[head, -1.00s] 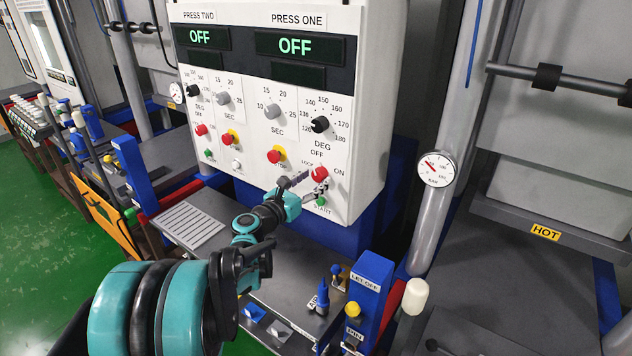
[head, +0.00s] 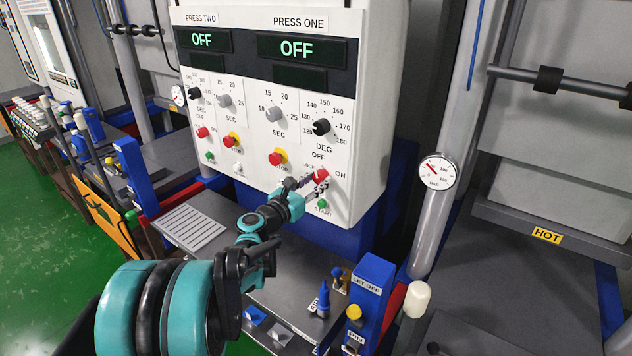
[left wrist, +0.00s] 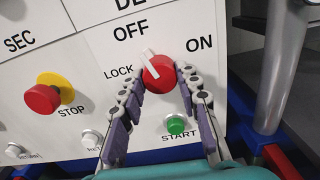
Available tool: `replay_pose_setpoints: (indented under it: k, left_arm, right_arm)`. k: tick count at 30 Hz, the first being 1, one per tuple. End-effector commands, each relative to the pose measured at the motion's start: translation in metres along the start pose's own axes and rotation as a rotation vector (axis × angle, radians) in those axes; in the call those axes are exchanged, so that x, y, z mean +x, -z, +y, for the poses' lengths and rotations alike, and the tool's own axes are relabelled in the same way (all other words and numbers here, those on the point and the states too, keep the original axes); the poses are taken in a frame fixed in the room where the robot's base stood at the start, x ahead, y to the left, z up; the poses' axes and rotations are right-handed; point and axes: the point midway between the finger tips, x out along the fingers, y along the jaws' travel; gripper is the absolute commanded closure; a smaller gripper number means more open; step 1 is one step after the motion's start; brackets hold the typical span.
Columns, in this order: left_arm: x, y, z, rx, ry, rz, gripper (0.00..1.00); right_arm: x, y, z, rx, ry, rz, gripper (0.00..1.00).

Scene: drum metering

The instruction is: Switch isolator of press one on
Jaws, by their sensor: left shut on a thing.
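The red isolator knob of press one (head: 321,175) sits low on the right of the white control panel (head: 360,130). In the left wrist view the knob (left wrist: 158,76) has a white pointer, which points up and slightly left, toward the OFF mark. LOCK is printed to its left and ON to its upper right. My left gripper (head: 306,184) is at the panel with its fingers on either side of the knob, shut on it. The press one display (head: 297,48) reads OFF. My right gripper is in neither view.
A green START button (left wrist: 176,125) is just below the knob, close to the fingers. A red STOP button on a yellow base (left wrist: 42,98) is to the left. Below the panel is a dark bench with a blue LET OFF block (head: 372,285). A pressure gauge (head: 437,171) is at right.

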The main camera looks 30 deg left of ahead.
Motion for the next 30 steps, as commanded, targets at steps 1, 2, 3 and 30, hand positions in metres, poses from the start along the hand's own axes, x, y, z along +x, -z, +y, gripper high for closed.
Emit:
replay_pose_setpoints:
  k: [1, 2, 3, 30]
  left_arm:
    - [0.0, 0.0, -0.0001, 0.018, 0.0, 0.0, 0.96]
    - [0.0, -0.0001, 0.0, 0.033, 0.0, 0.0, 0.96]
    - [0.0, -0.0001, 0.0, 0.055, 0.0, 0.0, 0.96]
    - [0.0, -0.0002, 0.0006, 0.871, 0.001, 0.0, 0.96]
  right_arm:
    - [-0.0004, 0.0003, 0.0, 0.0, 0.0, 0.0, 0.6]
    - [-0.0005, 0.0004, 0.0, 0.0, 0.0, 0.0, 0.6]
    - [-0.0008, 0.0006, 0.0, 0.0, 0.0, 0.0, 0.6]
    - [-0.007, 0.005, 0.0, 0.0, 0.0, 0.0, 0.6]
